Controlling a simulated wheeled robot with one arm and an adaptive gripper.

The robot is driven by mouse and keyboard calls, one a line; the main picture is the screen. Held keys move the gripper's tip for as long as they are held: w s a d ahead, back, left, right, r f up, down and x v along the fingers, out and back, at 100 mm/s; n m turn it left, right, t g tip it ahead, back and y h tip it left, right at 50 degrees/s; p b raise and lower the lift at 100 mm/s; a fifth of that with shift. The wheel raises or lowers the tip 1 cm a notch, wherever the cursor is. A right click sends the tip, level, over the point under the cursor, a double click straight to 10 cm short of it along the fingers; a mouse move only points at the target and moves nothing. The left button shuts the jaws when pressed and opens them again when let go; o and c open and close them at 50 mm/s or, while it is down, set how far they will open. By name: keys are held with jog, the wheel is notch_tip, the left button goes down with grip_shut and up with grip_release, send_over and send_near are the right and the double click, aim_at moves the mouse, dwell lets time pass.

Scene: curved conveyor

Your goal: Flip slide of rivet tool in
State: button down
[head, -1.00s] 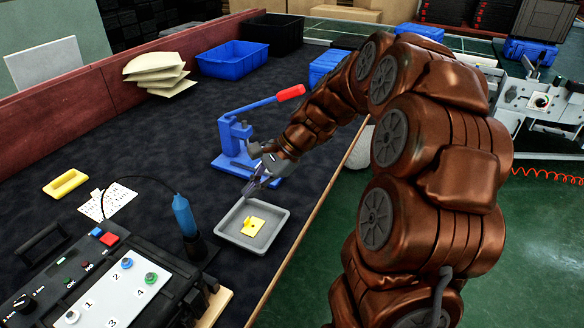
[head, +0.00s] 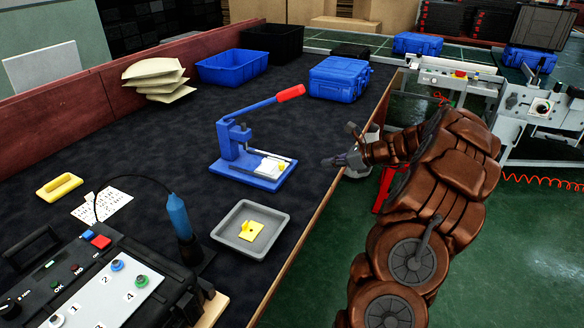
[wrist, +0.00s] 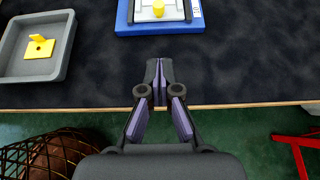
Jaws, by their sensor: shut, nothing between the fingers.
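The blue rivet tool (head: 242,148) stands on the dark table, with its red-tipped lever (head: 290,93) raised. Its light slide (head: 262,168) lies on the blue base and carries a small yellow piece (head: 281,166). In the wrist view the front of the base (wrist: 160,27) shows at the top, with the yellow piece (wrist: 158,8) on the slide. My gripper (head: 326,162) is right of the tool, near the table edge, apart from it. In the wrist view my gripper (wrist: 159,80) has its fingertips together, with nothing between them.
A grey tray (head: 226,236) with a yellow part (head: 249,231) lies in front of the tool. A blue screwdriver (head: 179,218) stands in a holder beside the control box (head: 90,285). Blue cases and bins stand farther back. The table's wooden edge (head: 318,205) runs close to my gripper.

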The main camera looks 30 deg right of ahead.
send_near(284, 168)
jog(key=f, duration=0.1)
jog(key=w+f, duration=0.1)
jog(key=w+a+f, duration=0.1)
jog(key=shift+f, duration=0.3)
jog(key=shift+w+a+r, duration=0.1)
jog(key=shift+w+a, duration=0.25)
jog(key=shift+w, duration=0.25)
jog(key=shift+w+a, duration=0.4)
jog(key=shift+w, duration=0.25)
jog(key=shift+w+a+p, duration=0.2)
jog(key=shift+w+p, duration=0.1)
